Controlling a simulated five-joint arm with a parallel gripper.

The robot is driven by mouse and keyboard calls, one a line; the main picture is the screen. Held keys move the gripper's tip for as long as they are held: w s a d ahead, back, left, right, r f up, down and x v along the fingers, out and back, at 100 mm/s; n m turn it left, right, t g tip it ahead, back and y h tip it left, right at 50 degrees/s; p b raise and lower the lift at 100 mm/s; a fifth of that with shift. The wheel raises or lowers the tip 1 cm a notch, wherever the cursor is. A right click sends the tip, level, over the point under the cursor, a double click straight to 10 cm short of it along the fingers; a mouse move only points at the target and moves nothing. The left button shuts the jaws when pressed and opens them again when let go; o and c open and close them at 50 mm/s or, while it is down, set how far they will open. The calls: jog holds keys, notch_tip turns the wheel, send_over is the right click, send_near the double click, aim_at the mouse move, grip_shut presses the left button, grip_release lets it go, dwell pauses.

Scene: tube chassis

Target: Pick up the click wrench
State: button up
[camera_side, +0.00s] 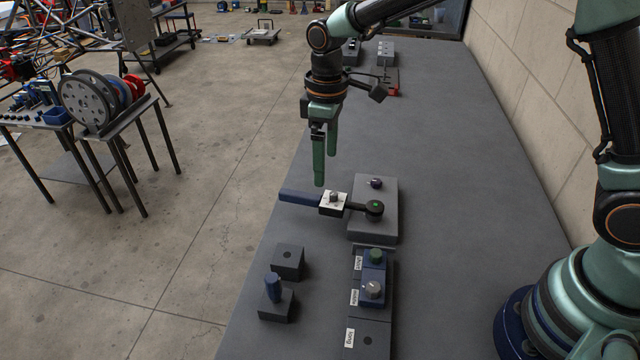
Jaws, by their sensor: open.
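The click wrench (300,197) lies across the middle of the bench, with a blue handle at the left, a white square plate with a grey knob in its middle, and a dark round head with a green dot at the right. Its head rests over a grey block (375,230); the handle reaches left past the block toward the bench's left edge. My gripper (326,170) points down just above the wrench's white plate. Its two green fingers are apart with nothing between them. One fingertip looks close to the plate; I cannot tell whether it touches.
A dark purple knob (376,183) sits on the grey block behind the wrench head. In front stand a labelled tray (368,335) with green and grey knobs, a dark block (288,261) and a block with a blue peg (273,288). The bench (460,190) is clear at right.

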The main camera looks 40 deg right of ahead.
send_over(328, 199)
jog(key=f, duration=0.4)
jog(key=shift+a+f, duration=0.2)
jog(key=shift+a, duration=0.05)
jog(key=shift+d+f, duration=0.15)
jog(key=shift+f, duration=1.2)
jog(key=shift+d+f, duration=0.15)
jog(key=shift+f, duration=1.15)
grip_shut()
